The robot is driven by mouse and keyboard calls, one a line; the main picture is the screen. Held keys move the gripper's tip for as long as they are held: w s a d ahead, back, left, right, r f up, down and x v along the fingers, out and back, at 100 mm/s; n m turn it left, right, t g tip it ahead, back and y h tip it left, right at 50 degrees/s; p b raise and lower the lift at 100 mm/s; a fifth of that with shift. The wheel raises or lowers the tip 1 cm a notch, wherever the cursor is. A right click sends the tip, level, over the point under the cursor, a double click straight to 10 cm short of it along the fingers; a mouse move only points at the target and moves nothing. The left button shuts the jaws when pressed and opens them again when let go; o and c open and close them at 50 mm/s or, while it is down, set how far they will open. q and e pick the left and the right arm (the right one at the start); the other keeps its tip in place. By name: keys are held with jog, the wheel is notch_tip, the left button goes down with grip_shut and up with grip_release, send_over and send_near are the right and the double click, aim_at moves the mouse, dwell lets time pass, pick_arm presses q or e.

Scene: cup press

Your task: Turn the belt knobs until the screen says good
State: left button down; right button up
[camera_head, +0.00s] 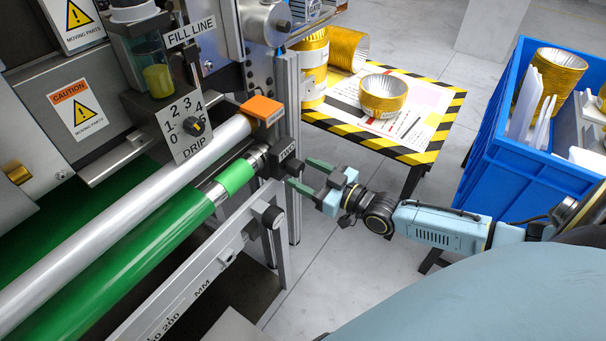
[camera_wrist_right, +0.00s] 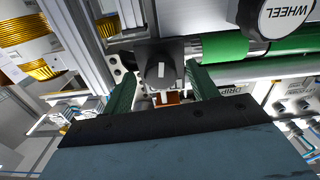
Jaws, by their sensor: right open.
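My right gripper (camera_head: 300,174) is open in the head view, its two green fingers pointing at the end of the belt roller. It also shows in the wrist view (camera_wrist_right: 162,90), with a finger on each side of a dark round knob (camera_wrist_right: 160,68) with a white mark. The knob lies at or just beyond the fingertips; I cannot tell whether they touch it. A black block labelled TWO (camera_head: 287,150) sits at the roller end, beside the fingertips. The green belt (camera_head: 130,250) runs to the lower left. A black part labelled WHEEL (camera_wrist_right: 285,15) shows at the upper right. No screen and no left gripper show.
A DRIP dial (camera_head: 193,126) and an orange block (camera_head: 262,109) are on the machine. A metal rail (camera_head: 190,285) runs below the belt. A striped table (camera_head: 440,132) with gold cups and a blue crate (camera_head: 515,165) stand to the right.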

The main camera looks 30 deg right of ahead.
jog(key=shift+w+a, duration=0.25)
jog(key=shift+w, duration=0.3)
pick_arm(q)
jog(key=shift+a+f, duration=0.1)
jog(key=shift+a, duration=0.3)
pick_arm(e)
jog(key=shift+c, duration=0.7)
jog(key=c, duration=0.9)
pick_arm(q)
jog(key=shift+d, duration=0.25)
pick_arm(e)
jog(key=shift+o, duration=0.2)
